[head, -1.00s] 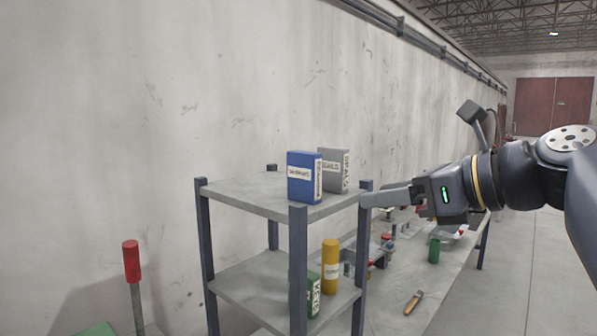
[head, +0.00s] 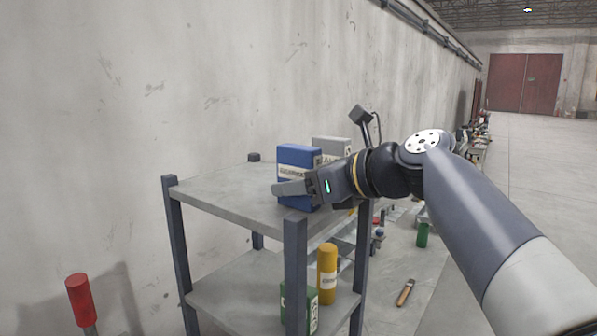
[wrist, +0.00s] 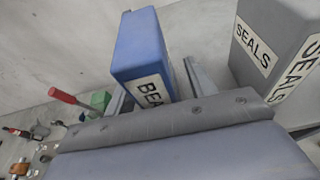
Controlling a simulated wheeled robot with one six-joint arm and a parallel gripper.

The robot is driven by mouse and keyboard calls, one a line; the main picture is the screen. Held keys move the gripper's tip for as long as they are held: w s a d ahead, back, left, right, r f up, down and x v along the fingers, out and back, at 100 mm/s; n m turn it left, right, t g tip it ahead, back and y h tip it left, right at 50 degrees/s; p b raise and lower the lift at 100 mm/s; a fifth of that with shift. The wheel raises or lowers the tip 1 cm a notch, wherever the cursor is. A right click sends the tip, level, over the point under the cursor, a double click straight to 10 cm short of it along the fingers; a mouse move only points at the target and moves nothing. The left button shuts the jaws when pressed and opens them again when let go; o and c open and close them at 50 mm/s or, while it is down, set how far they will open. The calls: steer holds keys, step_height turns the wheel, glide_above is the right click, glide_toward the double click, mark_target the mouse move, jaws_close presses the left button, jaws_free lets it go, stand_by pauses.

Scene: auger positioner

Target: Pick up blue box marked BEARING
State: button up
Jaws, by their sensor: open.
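The blue box marked BEARING (head: 297,158) stands upright on the top shelf of a small rack. In the head view my gripper (head: 283,188) reaches across its front and hides part of its lower half. In the wrist view the blue box (wrist: 143,45) stands ahead of my gripper (wrist: 157,88), between the two spread fingers, with part of its BEARING label showing. The fingers are open. I cannot tell whether either finger touches the box.
A grey box marked SEALS (head: 331,147) stands close behind and right of the blue box. The rack's top shelf (head: 225,188) is clear on the left. A yellow cylinder (head: 327,272) and green box (head: 312,310) stand on the lower shelf. A wall runs behind.

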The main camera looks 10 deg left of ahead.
steer(key=shift+a+f, duration=0.1)
steer(key=shift+a, duration=0.05)
jaws_close()
stand_by(0.5)
